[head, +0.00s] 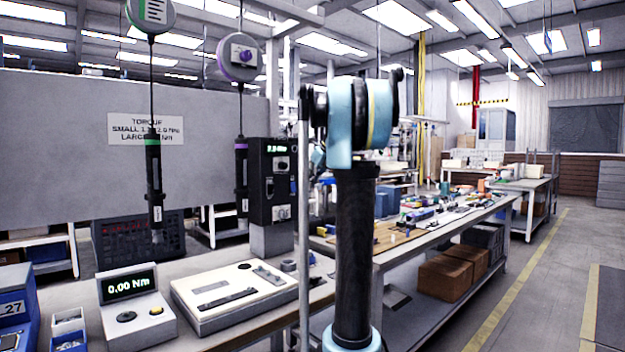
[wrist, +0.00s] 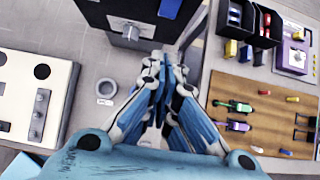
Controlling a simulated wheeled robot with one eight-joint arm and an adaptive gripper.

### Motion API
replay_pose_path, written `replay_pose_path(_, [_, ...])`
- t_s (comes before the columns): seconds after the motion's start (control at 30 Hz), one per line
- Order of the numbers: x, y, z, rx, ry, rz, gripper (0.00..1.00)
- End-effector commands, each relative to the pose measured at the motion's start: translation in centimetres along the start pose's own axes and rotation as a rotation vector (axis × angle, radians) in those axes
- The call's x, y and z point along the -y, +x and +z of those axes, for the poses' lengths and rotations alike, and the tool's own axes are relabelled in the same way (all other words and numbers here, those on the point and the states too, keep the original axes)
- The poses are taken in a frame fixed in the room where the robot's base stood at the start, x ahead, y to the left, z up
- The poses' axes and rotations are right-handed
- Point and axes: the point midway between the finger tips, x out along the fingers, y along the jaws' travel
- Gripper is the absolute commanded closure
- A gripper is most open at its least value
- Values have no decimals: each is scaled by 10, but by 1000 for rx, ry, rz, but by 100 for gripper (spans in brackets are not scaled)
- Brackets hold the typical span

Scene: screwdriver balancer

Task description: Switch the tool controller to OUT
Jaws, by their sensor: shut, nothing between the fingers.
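The tool controller (head: 262,182) is a tall black box on a grey pedestal, left of my arm in the head view. It has a green readout, knobs and a small light plate with a switch (head: 282,212) low on its front. What the switch is set to is too small to read. In the wrist view, a dark box that looks like the controller (wrist: 112,12) is at the top, with a small grey part (wrist: 131,33) on its near face. My gripper (wrist: 158,65) is shut and empty, just below and right of that part, apparently apart from it. The head view does not show my fingers.
Two screwdrivers (head: 153,180) (head: 241,175) hang from balancers left of the controller. A torque meter (head: 135,305) and a cream device (head: 235,295) stand on the bench. A grey ring (wrist: 107,88) lies near my gripper. A brown board (wrist: 255,115) with small tools lies right.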

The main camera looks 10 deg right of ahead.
Motion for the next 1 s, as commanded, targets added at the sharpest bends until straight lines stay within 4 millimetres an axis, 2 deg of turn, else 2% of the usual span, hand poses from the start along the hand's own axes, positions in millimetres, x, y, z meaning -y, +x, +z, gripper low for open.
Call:
replay_pose_path(0.3, [-1,56,0,0,-1,2,100])
replay_pose_path(0.43, [-1,68,15,0,-2,1,100])
replay_pose_path(0.63, [0,78,26,1,0,0,100])
replay_pose_path(1.0, [0,81,28,0,0,0,100])
